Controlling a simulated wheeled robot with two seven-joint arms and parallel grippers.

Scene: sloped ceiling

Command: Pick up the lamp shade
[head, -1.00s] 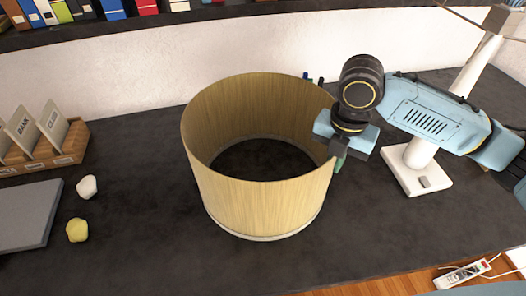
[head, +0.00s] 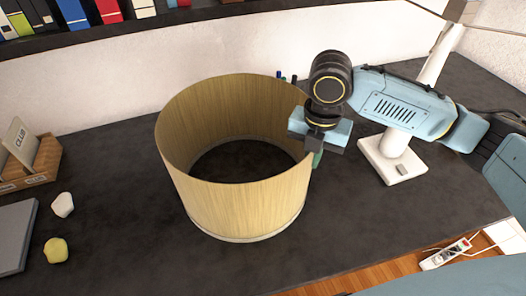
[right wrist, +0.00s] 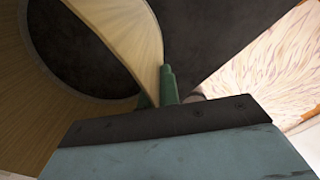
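The lamp shade (head: 240,208) is a large, open-topped drum with a pale wood-grain wall and a light lower rim. It stands upright on the dark tabletop in the head view. My right gripper (head: 316,157) is at the right side of its wall, below the top rim. In the right wrist view the shade wall (right wrist: 130,30) runs between the green fingers of my right gripper (right wrist: 158,92), which sit close together on either side of it. The fingers look shut on the wall; the inner one is partly hidden. My left gripper is not in view.
A white lamp stand (head: 393,160) is right of the shade, under my right arm. At left are a wooden card box (head: 30,170), a grey slab (head: 15,235), a white lump (head: 63,205) and a yellow lump (head: 56,250). A bookshelf (head: 200,18) runs above.

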